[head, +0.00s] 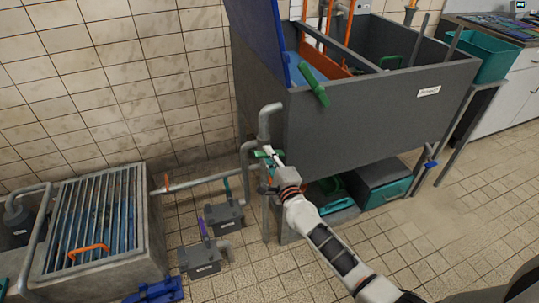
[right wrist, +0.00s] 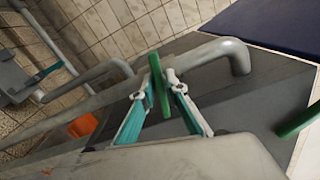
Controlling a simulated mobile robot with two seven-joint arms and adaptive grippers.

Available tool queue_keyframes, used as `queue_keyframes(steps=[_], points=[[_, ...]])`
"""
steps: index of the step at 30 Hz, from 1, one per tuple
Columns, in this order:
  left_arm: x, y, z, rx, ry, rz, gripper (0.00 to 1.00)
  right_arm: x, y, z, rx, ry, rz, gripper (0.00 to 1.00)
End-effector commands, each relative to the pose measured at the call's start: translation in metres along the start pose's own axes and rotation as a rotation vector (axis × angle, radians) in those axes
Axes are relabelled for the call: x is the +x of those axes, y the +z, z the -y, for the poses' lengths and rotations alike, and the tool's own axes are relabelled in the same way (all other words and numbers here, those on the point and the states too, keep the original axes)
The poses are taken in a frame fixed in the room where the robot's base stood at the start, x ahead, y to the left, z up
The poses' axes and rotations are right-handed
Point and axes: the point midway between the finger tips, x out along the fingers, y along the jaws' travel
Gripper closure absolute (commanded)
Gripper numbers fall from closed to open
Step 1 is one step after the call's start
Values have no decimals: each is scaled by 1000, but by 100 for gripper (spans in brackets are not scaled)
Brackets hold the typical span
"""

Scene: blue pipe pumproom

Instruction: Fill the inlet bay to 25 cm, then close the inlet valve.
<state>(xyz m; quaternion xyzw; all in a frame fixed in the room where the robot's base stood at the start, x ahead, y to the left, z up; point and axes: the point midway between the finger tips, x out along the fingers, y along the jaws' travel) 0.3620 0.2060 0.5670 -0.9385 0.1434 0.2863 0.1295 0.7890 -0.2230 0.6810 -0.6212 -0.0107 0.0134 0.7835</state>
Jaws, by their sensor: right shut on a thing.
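I cannot read a water depth there. My right gripper (head: 268,154) is at the pipe beside the tank's left end. It is shut on a green valve handle (right wrist: 158,86), which stands between its teal fingers in the right wrist view. The handle's green end also shows beside the gripper in the head view (head: 262,153). Whether this is the inlet valve I cannot tell from any label. My left gripper is not in view.
Another green handle (head: 313,85) is on the tank's front rim. A blue panel (head: 258,35) rises at its left end. A grated basin (head: 98,222) with an orange handle stands at left. Small grey boxes (head: 200,258) stand on the floor between. The tiled floor at right is clear.

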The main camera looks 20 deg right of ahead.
Motion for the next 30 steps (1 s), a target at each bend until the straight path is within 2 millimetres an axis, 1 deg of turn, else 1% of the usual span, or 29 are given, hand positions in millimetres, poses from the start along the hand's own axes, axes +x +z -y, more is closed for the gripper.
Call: queue_keyframes(steps=[1, 7, 12, 18, 30], points=[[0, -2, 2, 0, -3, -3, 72, 1, 1, 4, -36, -3, 1, 100], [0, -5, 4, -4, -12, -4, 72, 1, 0, 2, -158, -3, 1, 100], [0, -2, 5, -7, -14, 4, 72, 0, 0, 1, -223, -1, 0, 100], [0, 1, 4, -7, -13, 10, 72, 0, 0, 0, -259, -1, 0, 100], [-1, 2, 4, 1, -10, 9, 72, 0, 0, -1, -264, 0, 0, 100]])
